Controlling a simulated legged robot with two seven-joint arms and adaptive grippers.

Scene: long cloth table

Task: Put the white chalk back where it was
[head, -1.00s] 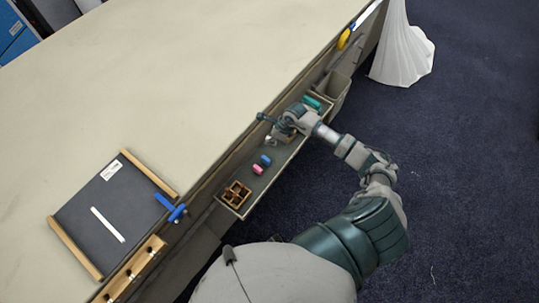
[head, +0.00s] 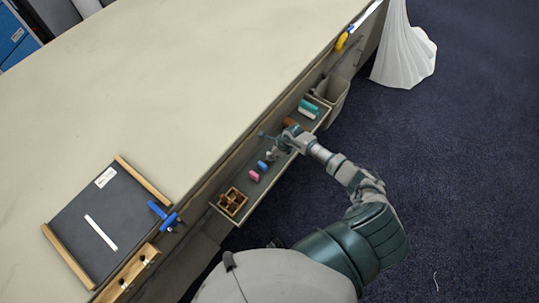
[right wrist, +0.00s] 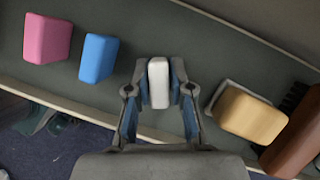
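The white chalk (right wrist: 158,82) stands between the two fingers of my right gripper (right wrist: 159,88) in the right wrist view, with the finger pads against its sides. In the head view my right gripper (head: 272,154) is over the middle of the narrow tray (head: 240,205) along the table's edge. The gripper largely hides the chalk there. Whether the chalk touches the tray floor I cannot tell. A blue chalk (right wrist: 98,58) and a pink chalk (right wrist: 47,38) lie to its left in the wrist view. My left gripper is not in view.
A tan block (right wrist: 248,113) and a brown brush-like piece (right wrist: 296,135) are right of the gripper. A wooden divided box (head: 232,201) stands at the tray's near end; teal pieces (head: 309,105) lie at the far end. A dark board (head: 105,215) lies on the table.

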